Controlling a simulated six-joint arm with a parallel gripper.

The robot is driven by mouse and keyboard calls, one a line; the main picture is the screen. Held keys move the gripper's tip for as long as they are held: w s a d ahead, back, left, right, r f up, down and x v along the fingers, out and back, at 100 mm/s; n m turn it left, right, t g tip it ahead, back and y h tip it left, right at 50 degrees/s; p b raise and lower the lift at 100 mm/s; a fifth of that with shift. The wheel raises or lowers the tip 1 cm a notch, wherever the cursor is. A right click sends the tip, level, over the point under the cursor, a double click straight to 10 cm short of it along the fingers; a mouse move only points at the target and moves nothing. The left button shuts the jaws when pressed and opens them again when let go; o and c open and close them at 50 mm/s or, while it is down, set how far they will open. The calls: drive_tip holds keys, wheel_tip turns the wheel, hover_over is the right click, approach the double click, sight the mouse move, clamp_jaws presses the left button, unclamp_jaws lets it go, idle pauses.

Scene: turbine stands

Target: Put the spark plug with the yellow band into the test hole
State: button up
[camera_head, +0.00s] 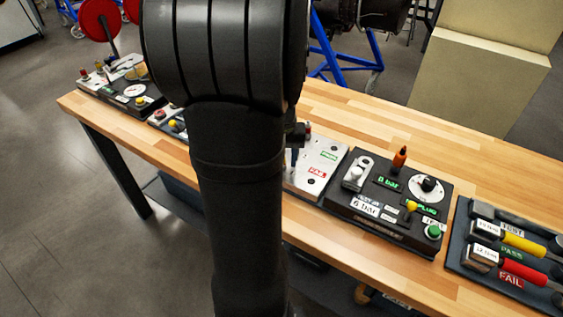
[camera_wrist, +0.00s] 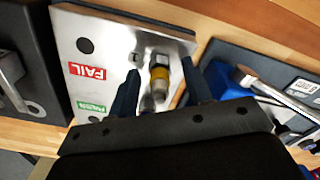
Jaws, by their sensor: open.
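The spark plug with the yellow band (camera_wrist: 159,73) shows in the wrist view at the metal plate (camera_wrist: 115,30), near the plate's edge. My gripper (camera_wrist: 161,70) is open, with one dark blue finger on each side of this plug. I cannot tell whether either finger touches it. The plate carries a red FAIL label (camera_wrist: 88,71) and a green PASS label (camera_wrist: 90,108), with dark holes near them. In the head view the plate (camera_head: 323,158) is partly hidden behind my arm. I cannot make out the test hole clearly.
A black tester box (camera_head: 380,220) with a 0 bar display, dial, yellow lever and green button stands right of the plate. An orange-tipped upright piece (camera_head: 400,158) rises behind it. A tool tray (camera_head: 480,270) lies farther right. Bare bench (camera_head: 430,140) is behind.

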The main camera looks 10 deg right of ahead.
drive_tip(key=shift+f, duration=0.35)
clamp_jaws()
